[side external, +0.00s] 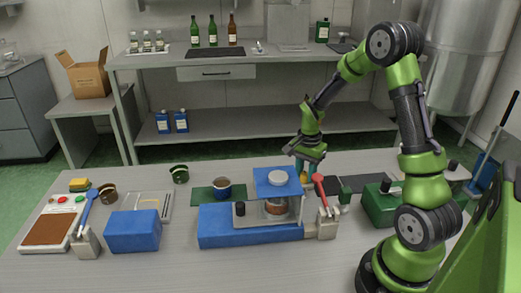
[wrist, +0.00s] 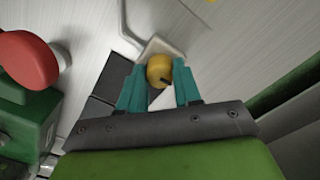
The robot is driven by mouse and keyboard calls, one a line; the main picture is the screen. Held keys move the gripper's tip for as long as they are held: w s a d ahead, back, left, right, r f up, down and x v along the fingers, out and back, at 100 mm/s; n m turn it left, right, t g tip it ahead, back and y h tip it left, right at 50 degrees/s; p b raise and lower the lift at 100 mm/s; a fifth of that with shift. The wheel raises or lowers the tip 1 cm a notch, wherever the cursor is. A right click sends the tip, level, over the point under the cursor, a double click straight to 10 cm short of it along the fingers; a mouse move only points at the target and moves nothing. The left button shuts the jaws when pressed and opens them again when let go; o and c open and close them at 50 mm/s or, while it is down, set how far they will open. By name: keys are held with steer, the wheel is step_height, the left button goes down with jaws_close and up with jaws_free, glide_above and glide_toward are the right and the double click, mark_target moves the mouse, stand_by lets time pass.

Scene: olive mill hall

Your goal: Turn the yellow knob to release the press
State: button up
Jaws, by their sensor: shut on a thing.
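The yellow knob (wrist: 159,70) is round with a dark mark and sits on a pale curved bracket in the wrist view. In the side external view the yellow knob (side external: 303,178) shows just behind the right side of the press. My gripper (wrist: 159,80) has its two teal fingers on either side of the knob, shut on it. In the side external view my gripper (side external: 301,170) reaches down from above behind the press. The press (side external: 225,235) has a blue base, a blue top plate with a white disc, and a reddish-brown round piece below the plate.
A red-handled lever (side external: 319,187) stands right of the press, close to my gripper. A green box (side external: 380,208) lies further right. The front table edge is clear.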

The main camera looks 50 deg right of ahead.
mark_target(306, 174)
steer(key=n, duration=0.4)
steer(key=shift+n, duration=0.4)
steer(key=n, duration=0.4)
steer(key=shift+n, duration=0.3)
steer(key=n, duration=0.4)
steer(key=shift+n, duration=2.1)
steer(key=o, duration=1)
steer(key=shift+o, duration=0.2)
steer(key=shift+r, duration=0.1)
step_height(306, 174, up, 17)
